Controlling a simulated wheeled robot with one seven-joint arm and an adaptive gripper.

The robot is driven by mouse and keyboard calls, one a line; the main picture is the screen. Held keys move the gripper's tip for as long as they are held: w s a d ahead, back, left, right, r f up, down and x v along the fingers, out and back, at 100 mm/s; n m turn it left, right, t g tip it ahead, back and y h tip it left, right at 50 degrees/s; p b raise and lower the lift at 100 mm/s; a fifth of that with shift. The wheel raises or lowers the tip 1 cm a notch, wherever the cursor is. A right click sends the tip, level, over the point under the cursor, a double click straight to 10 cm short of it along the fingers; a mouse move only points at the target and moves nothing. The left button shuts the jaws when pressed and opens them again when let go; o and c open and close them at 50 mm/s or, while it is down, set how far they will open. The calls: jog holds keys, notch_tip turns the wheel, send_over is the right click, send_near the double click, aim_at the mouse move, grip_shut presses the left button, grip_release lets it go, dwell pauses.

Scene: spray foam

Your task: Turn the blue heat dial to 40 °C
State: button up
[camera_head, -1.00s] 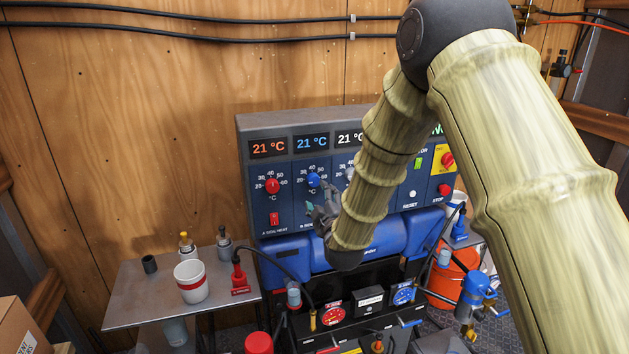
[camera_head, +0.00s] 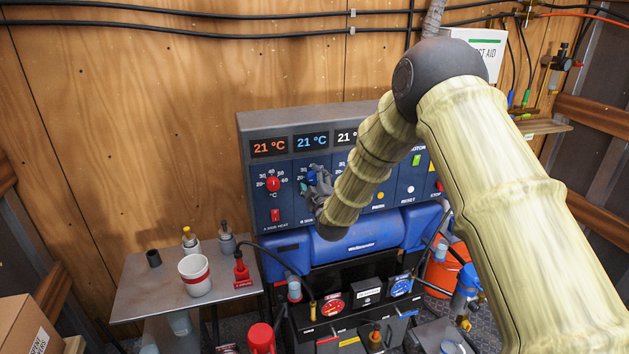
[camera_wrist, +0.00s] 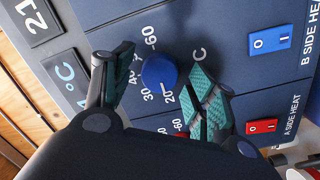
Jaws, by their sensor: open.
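The blue heat dial (camera_wrist: 160,71) shows in the wrist view between the two teal-padded fingertips of my gripper (camera_wrist: 165,82). The fingers stand apart on either side of it, and I cannot tell whether either touches it. Its printed scale runs from 20 to 60; its pointer mark is not clear. In the head view the blue dial (camera_head: 312,178) is partly covered by my gripper (camera_head: 318,187). The blue display (camera_head: 311,141) above it reads 21 °C.
The red dial (camera_head: 273,184) sits left of the blue one, under a red 21 °C display (camera_head: 269,147). Below are a blue B-side switch (camera_wrist: 270,41) and a red A-side switch (camera_wrist: 262,126). A metal shelf (camera_head: 140,293) with a cup (camera_head: 195,275) stands lower left.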

jog(key=c, duration=1)
jog(key=shift+c, duration=0.2)
jog(key=shift+f+m+b, duration=0.1)
jog(key=shift+m+b, duration=0.3)
jog(key=shift+b, duration=0.35)
jog(key=m+b, duration=0.2)
jog(key=b, duration=0.1)
jog(key=shift+f, duration=0.1)
jog(key=m+g+b, duration=0.1)
jog(key=m+b, duration=0.5)
jog(key=shift+d+b, duration=0.15)
jog(key=shift+b, duration=0.25)
jog(key=m+b, duration=0.4)
jog(key=shift+w+d+r+y, duration=0.1)
jog(key=shift+r+y, duration=0.1)
jog(key=shift+y, duration=0.2)
jog(key=shift+r+m+g+y+b, duration=0.2)
jog(key=shift+m+g+y+b, duration=0.1)
jog(key=shift+m+b, duration=1.45)
jog(key=shift+r+m, duration=0.1)
jog(key=shift+m, duration=0.15)
